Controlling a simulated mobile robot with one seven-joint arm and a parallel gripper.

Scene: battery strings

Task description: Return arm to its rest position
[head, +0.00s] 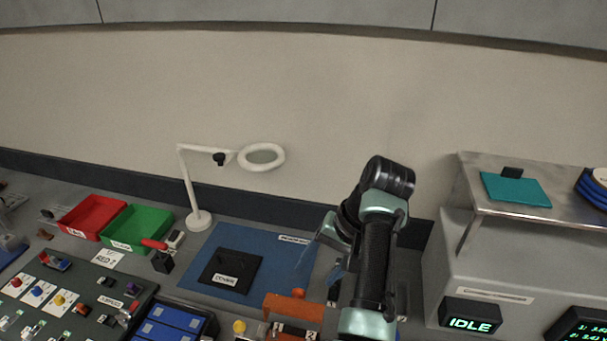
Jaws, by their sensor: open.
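My arm stands up from the lower right of the middle in the head view, bent at a black joint with pale green links. My gripper (322,257) hangs on the left of the arm, over the right part of the blue mat (205,267). Its fingers point down and are apart, with nothing seen between them. The arm hides part of the bench behind it.
A black labelled plate (231,270) lies on the mat. A white magnifier lamp (199,219) stands behind. Red (92,214) and green (137,226) bins sit at left. An orange block (290,304) is below my gripper. A grey cabinet (455,250) with an IDLE display (470,316) stands at right.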

